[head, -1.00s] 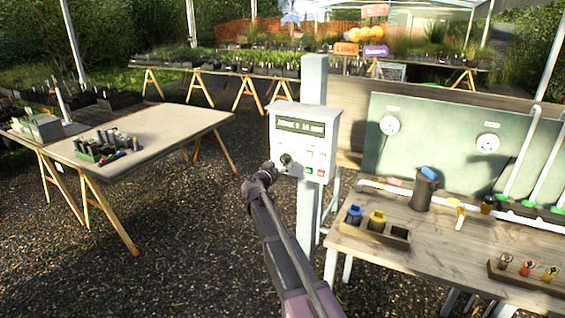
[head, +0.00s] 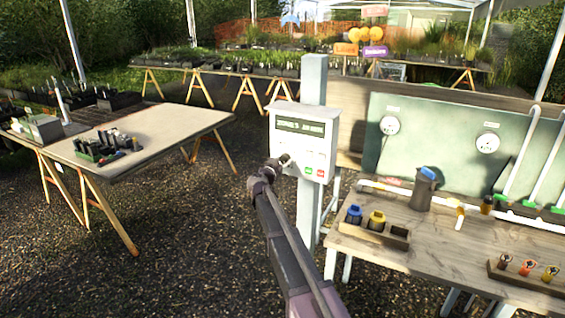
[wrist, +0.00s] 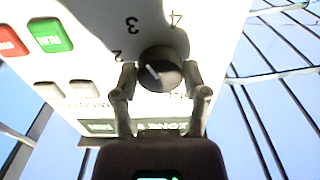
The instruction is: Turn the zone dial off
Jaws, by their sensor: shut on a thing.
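The zone dial (wrist: 160,70) is a round black knob with a short white mark on the white face of the control box (head: 301,118). The mark slants toward the upper left in the wrist view, on the side of the numbers 2 and 3. The 4 shows above the dial; other numbers are covered. My gripper (wrist: 160,80) is shut on the dial, one finger on each side. In the head view my gripper (head: 281,161) is at the lower left of the box's face and hides the dial. The display (head: 300,126) is lit, its text blurred.
A green button (wrist: 50,35) and a red button (wrist: 9,42) sit near the dial. A wooden bench (head: 455,240) with cups and pipes stands to the right of the box. A trestle table (head: 160,140) stands left, with open gravel between.

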